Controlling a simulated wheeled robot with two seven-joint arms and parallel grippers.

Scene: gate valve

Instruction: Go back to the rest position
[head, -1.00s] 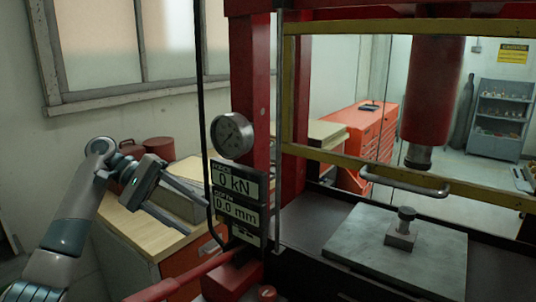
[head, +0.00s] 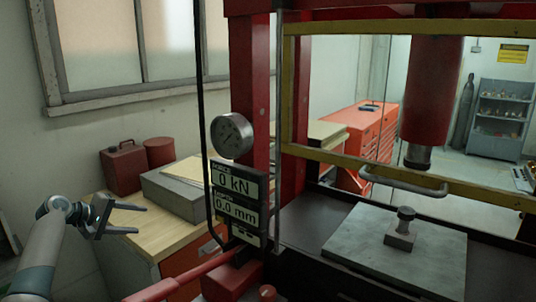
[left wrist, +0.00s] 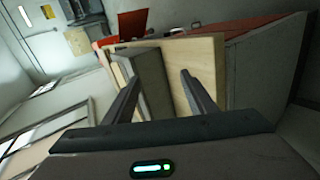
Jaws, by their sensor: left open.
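My left gripper (head: 138,219) is open and empty at the left of the head view, in front of the wooden-topped bench. Its fingers point right, apart from the press. In the left wrist view its two fingers (left wrist: 160,85) are spread with nothing between them, and the bench shows beyond them. My right gripper is in neither view.
A red press frame (head: 252,85) with a dial gauge (head: 231,136) and a red lever (head: 180,278) stands right of my gripper. The bench (head: 150,242) carries a grey box (head: 172,195), a red can (head: 123,168) and a red drum (head: 159,152). A yellow guard frame (head: 340,157) fronts the press.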

